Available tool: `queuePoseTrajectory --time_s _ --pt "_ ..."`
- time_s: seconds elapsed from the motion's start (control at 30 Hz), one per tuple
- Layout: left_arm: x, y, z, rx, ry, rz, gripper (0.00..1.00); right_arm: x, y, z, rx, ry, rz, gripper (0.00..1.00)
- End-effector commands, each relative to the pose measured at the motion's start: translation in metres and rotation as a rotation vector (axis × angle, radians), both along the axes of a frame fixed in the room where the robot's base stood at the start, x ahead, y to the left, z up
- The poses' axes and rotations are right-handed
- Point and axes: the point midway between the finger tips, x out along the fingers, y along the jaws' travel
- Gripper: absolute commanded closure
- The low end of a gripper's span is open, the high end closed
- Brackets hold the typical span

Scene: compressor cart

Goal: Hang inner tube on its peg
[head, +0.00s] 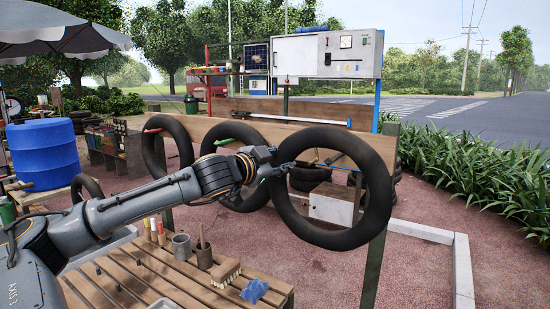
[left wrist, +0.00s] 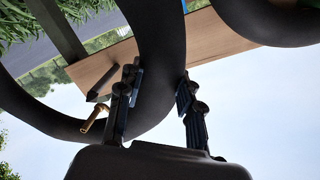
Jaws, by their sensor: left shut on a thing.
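A black inner tube (head: 376,205) is upright at the right end of the wooden board (head: 218,130) in the head view. My left gripper (head: 283,164) is shut on its left side; in the left wrist view the tube (left wrist: 160,60) passes between the fingers (left wrist: 160,98). A brass valve stem (left wrist: 93,118) sticks out of it. A thin blue peg (head: 338,168) shows through the tube's opening, below its top rim. A dark peg (left wrist: 99,88) shows against the board in the left wrist view. I cannot tell whether the tube bears on the peg. My right gripper is out of view.
Two other tubes hang on the board, one at a red peg (head: 153,131) and one at a green peg (head: 224,142). A slatted table (head: 150,272) with cups and a brush (head: 226,272) stands below my arm. A post (head: 376,262) stands at the right.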

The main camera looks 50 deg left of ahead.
Motion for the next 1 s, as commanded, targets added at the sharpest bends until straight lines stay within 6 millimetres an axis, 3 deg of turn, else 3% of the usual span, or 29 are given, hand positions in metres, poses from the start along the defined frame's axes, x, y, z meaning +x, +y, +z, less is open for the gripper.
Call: queuePoseTrajectory --time_s 1.0 --pt "0.080 0.019 -0.001 -0.003 -0.004 -0.001 0.97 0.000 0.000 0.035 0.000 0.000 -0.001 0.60"
